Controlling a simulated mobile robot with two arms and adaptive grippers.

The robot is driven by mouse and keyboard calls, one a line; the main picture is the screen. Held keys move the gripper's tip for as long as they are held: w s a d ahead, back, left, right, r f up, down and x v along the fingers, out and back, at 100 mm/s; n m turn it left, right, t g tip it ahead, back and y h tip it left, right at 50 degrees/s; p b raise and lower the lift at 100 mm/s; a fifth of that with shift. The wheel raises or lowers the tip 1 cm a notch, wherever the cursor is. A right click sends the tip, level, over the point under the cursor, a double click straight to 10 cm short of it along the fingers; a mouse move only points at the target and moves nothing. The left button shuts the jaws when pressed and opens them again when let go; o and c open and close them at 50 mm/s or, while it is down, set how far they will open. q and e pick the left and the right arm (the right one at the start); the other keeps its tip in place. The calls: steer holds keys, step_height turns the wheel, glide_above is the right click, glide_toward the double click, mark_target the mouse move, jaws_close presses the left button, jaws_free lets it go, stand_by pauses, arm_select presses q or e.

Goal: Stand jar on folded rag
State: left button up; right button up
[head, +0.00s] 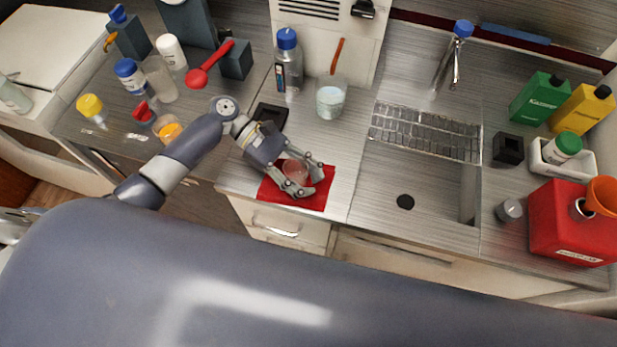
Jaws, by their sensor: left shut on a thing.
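The folded rag (314,196) is red and lies flat near the counter's front edge, left of the sink. A small clear jar with a reddish look (294,171) is between the fingers of my left gripper (302,180). The gripper is shut on the jar, over the rag. I cannot tell whether the jar's base touches the rag. The fingers hide part of the jar and of the rag. My right gripper is not in view.
Behind the rag stand a beaker (331,97) with a stirring stick and a blue-capped bottle (288,65). A black square pad (269,116) lies close behind my gripper. The sink (415,180) is to the right. Bottles and jars crowd the left counter.

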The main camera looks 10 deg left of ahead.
arm_select(q)
steer(key=shift+f, duration=0.15)
steer(key=o, duration=1.4)
